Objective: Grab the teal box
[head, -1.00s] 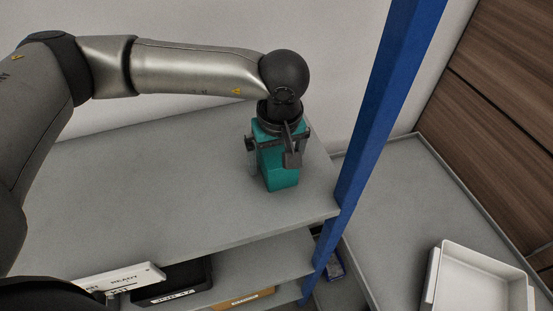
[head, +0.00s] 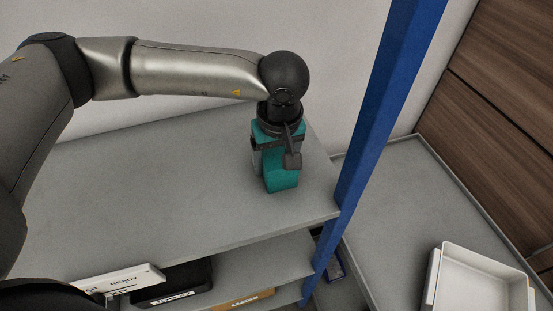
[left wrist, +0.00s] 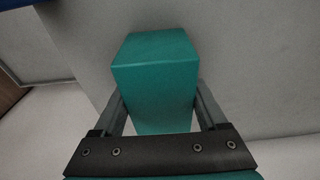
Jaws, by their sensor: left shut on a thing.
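The teal box (head: 281,178) stands upright on the grey top shelf (head: 190,190), near its right end. My left gripper (head: 277,160) comes down over the box from above and is shut on it. In the left wrist view the teal box (left wrist: 156,75) sits between the two fingers of the gripper (left wrist: 158,110), one against each side. The box's upper part is partly hidden by the gripper in the head view. My right gripper is not in view.
A blue post (head: 375,120) rises close to the right of the box. A white tray (head: 485,280) lies at the lower right. A lower shelf (head: 250,265) holds a black bin (head: 172,285) and a white sign (head: 122,279). The top shelf is clear to the left.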

